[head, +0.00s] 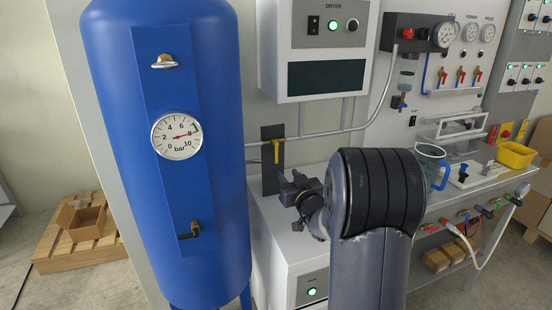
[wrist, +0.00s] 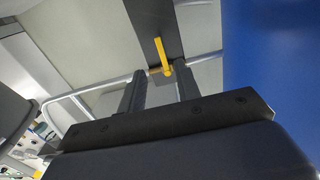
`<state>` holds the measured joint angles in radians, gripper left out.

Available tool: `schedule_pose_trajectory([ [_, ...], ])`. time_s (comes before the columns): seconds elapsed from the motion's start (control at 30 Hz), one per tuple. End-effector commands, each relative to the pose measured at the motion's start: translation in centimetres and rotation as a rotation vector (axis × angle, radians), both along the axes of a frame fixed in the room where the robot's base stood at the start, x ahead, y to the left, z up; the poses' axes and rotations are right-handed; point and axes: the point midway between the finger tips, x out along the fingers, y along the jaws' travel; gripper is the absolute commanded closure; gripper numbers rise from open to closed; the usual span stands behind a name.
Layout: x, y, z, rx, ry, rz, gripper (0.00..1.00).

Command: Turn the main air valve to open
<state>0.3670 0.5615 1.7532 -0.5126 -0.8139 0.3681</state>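The main air valve has a yellow lever (head: 276,150) on the grey pipe, in front of a dark upright plate, just right of the blue tank. The lever hangs down, across the line of the pipe. In the wrist view the yellow lever (wrist: 161,56) shows ahead of the fingertips, between their lines. My gripper (head: 287,183) is below and slightly right of the lever in the head view, apart from it. In the wrist view my gripper (wrist: 159,84) has its two dark fingers spread, with nothing between them.
The blue tank (head: 170,260) with a pressure gauge (head: 176,136) stands close on the left. The dryer box (head: 327,35) hangs above the pipe (head: 322,134). A white cabinet (head: 285,250) stands below. A bench on the right holds a jug (head: 430,163) and a yellow bin (head: 516,155).

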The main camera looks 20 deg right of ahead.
Motion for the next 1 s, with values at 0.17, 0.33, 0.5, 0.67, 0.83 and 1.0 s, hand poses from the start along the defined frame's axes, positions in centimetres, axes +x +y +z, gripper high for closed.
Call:
schedule_pose_trajectory([
  [0.17, 2.9, 0.0, 0.0, 0.0, 0.001, 0.001, 0.68],
  [0.33, 5.9, 0.0, 0.0, 0.001, 0.001, 0.0, 0.68],
  [0.5, 8.3, 0.0, 0.0, 0.001, 0.001, 0.0, 0.68],
  [0.67, 9.5, 0.0, 0.0, 0.001, 0.001, 0.0, 0.68],
  [0.83, 9.9, -0.1, 0.0, 0.001, 0.001, -0.001, 0.68],
  [1.0, 9.9, -0.1, 0.0, 0.001, 0.001, -0.001, 0.68],
])
